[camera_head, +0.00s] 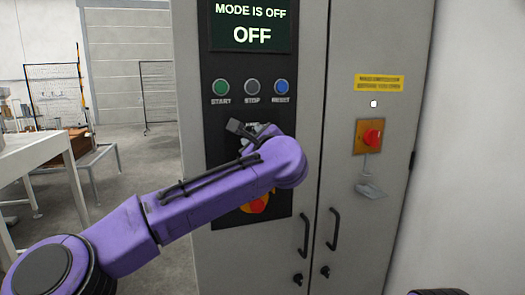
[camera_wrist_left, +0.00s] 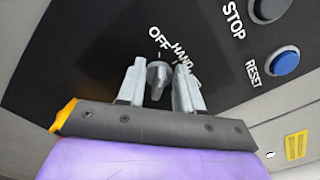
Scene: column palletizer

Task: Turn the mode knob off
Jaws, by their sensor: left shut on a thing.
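The mode knob (camera_wrist_left: 158,76) is a small grey knob on the black panel, seen in the left wrist view. Its labels OFF and HAND show beside it, and the rest of the lettering is partly hidden. My left gripper (camera_wrist_left: 161,84) is shut on the knob, one finger on each side. The knob's tip appears to point toward OFF. In the head view, my purple left arm hides the knob and most of the gripper. The display (camera_head: 250,24) reads "MODE IS OFF" and "OFF". My right gripper is not in view.
Green START (camera_head: 221,86), grey STOP (camera_head: 252,86) and blue RESET (camera_head: 281,86) buttons sit above the knob. A red-and-yellow button (camera_head: 257,204) is below my arm. Another red button (camera_head: 372,137) is on the right door. A table (camera_head: 35,152) stands left; floor between is clear.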

